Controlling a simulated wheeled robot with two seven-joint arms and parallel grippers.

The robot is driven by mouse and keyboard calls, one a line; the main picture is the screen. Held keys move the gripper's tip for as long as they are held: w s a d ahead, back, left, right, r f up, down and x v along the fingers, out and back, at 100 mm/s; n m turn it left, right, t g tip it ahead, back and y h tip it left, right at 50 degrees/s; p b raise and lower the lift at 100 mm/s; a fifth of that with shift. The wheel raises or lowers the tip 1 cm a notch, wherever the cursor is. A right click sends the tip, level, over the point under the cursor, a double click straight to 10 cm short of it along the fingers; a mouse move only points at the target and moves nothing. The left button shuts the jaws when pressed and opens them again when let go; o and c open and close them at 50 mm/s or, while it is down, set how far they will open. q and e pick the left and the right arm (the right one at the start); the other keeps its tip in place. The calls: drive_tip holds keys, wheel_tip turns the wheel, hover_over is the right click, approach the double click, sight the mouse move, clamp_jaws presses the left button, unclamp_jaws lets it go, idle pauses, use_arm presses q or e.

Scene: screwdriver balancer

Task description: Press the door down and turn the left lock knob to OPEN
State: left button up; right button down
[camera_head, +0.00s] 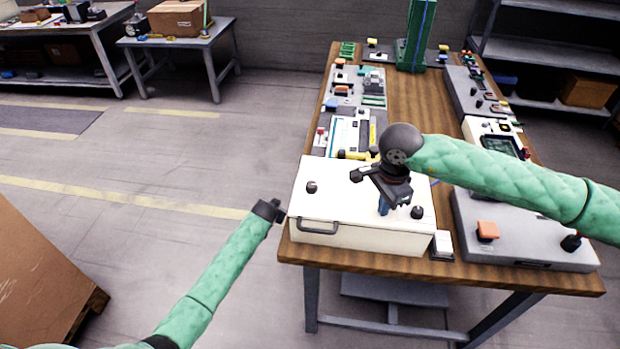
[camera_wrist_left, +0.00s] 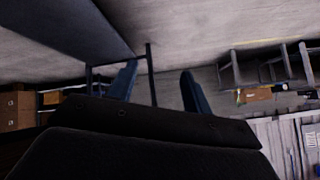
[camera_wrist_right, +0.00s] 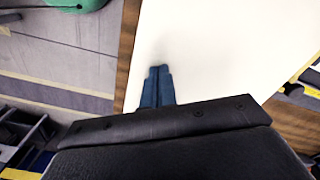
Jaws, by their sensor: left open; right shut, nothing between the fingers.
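The white box (camera_head: 340,205) stands at the near left corner of the wooden table, its flat door on top and a dark handle (camera_head: 318,226) on its front. A black left lock knob (camera_head: 311,187) sits on the left of the door, and a second black knob (camera_head: 417,212) near the front right. My right gripper (camera_head: 383,208) is shut and empty, fingers pointing down at the door between the knobs. The right wrist view shows its blue fingertips (camera_wrist_right: 158,74) over the white door; I cannot tell whether they touch. My left gripper (camera_head: 277,212) is beside the box's left side; its fingers (camera_wrist_left: 155,80) are apart and empty.
A grey panel (camera_head: 520,235) with an orange button lies right of the box, and a small white block (camera_head: 442,244) stands between them. Panels and parts (camera_head: 350,130) line the table behind the box.

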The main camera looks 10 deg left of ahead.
use_arm(q)
drive_tip(key=w+d+r+m+t, duration=0.1)
drive_tip(key=w+r, duration=0.4)
drive_tip(key=r, duration=0.5)
drive_tip(key=w+r+t+h, duration=0.1)
drive_tip(key=w+r, duration=0.5)
drive_tip(key=r, duration=0.3)
drive_tip(key=w+d+r+m+t, duration=0.1)
drive_tip(key=w+r, duration=0.4)
drive_tip(key=r, duration=0.5)
drive_tip(key=w+d+r+m+h, duration=0.1)
drive_tip(key=d+r+m, duration=0.1)
drive_tip(key=r, duration=0.9)
drive_tip(key=w+d+r+m+h, duration=0.1)
drive_tip(key=d+r+h, duration=0.1)
drive_tip(key=r, duration=1)
wheel_tip(320, 180, up, 3)
drive_tip(key=s+d+m+g, duration=0.1)
drive_tip(key=s+d+m, duration=0.1)
drive_tip(key=m+g, duration=1.5)
drive_tip(key=m, duration=0.3)
approach(311, 183)
drive_tip(key=shift+y, duration=0.4)
drive_tip(key=x, duration=0.8)
drive_tip(key=shift+s+d+f, duration=0.15)
drive_tip(key=shift+s+d, duration=0.05)
drive_tip(key=shift+d, duration=0.2)
